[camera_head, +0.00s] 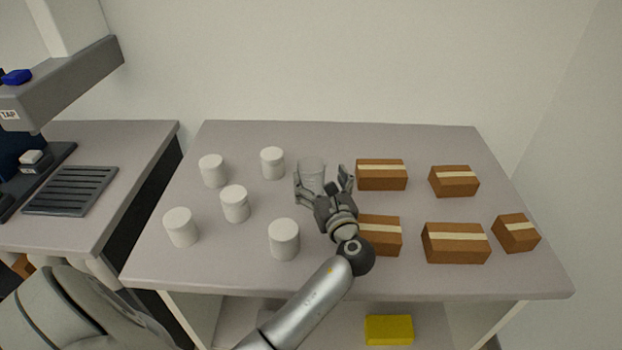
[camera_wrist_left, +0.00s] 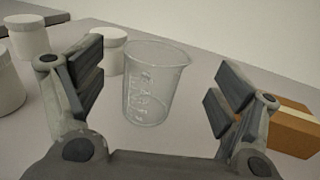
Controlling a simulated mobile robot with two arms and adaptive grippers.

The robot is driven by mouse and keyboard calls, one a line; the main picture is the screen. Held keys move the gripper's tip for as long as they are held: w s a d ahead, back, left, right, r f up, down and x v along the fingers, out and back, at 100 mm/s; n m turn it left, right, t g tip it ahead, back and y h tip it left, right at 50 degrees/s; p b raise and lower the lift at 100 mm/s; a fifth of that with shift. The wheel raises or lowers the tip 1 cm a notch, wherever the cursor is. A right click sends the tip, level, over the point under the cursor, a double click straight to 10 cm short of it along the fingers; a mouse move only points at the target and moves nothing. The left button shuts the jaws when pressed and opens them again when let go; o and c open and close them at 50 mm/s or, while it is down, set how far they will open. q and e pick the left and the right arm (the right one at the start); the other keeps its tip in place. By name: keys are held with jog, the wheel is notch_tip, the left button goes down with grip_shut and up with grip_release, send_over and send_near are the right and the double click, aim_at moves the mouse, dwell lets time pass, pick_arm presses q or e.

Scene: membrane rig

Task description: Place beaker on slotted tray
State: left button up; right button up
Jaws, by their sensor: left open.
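A clear glass beaker (camera_head: 312,172) stands upright on the grey table, between the white jars and the brown boxes. It also shows in the left wrist view (camera_wrist_left: 152,85), with printed markings on its side. My left gripper (camera_head: 324,180) is open and reaches toward the beaker from the front. In the wrist view its fingers (camera_wrist_left: 160,90) are on either side of the beaker, with gaps on both sides. The dark slotted tray (camera_head: 71,190) lies on the separate counter at the left and looks empty. My right gripper is not in view.
Several white jars (camera_head: 235,204) stand left of the beaker, and several taped brown boxes (camera_head: 455,243) sit to its right. A grey machine with a TAP label (camera_head: 65,80) overhangs the left counter. A gap separates the counter from the table (camera_head: 345,279). A yellow block (camera_head: 389,330) lies on the lower shelf.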

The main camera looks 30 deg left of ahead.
aim_at(315, 174)
pick_arm(q)
jog(key=p+x, duration=0.1)
jog(key=x, duration=0.3)
jog(key=shift+s+a+r, duration=0.1)
jog(key=shift+s, duration=0.15)
jog(key=shift+w+a, duration=0.35)
jog(key=shift+a, duration=0.05)
jog(key=shift+d, duration=0.1)
jog(key=shift+c, duration=0.9)
jog(key=c, duration=1.4)
